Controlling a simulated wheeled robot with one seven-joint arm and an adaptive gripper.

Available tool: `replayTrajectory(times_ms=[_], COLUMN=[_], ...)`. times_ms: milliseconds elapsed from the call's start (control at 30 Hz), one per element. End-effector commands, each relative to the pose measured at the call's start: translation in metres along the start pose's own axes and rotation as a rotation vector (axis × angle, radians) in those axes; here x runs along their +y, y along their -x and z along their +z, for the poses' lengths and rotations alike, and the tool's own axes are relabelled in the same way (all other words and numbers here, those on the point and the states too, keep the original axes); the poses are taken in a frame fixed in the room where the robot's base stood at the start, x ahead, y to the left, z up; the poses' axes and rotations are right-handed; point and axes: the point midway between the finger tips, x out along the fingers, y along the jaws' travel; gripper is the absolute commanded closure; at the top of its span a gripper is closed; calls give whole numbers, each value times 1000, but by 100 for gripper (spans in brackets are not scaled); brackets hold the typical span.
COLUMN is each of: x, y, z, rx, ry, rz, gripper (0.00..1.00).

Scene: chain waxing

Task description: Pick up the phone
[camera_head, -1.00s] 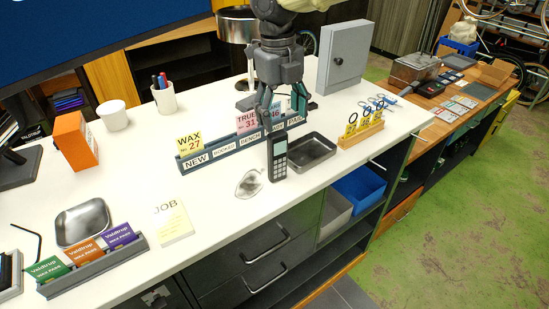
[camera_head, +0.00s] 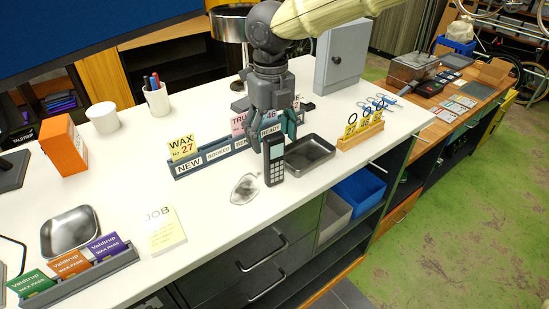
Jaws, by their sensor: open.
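The phone (camera_head: 274,164) is a dark handset with a grey keypad. It stands upright on the white counter, in front of the grey ticket rack (camera_head: 205,158). My gripper (camera_head: 268,138) is open and points down right at the phone's top. The fingers are partly behind the phone, so I cannot tell whether they touch it.
A metal tray (camera_head: 325,147) lies just right of the phone. A wooden tag stand (camera_head: 358,137) is farther right. A crumpled clear piece (camera_head: 245,189) and a JOB notepad (camera_head: 164,230) lie to the left. The front counter edge is close by.

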Motion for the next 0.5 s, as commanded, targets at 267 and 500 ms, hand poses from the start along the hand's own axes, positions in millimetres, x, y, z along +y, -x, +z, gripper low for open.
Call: replayTrajectory(times_ms=[267, 500], x=[-2, -3], y=[-33, -45], z=[-11, -11], rx=[3, 1], ry=[0, -3], rz=[-1, 0], gripper=[32, 32])
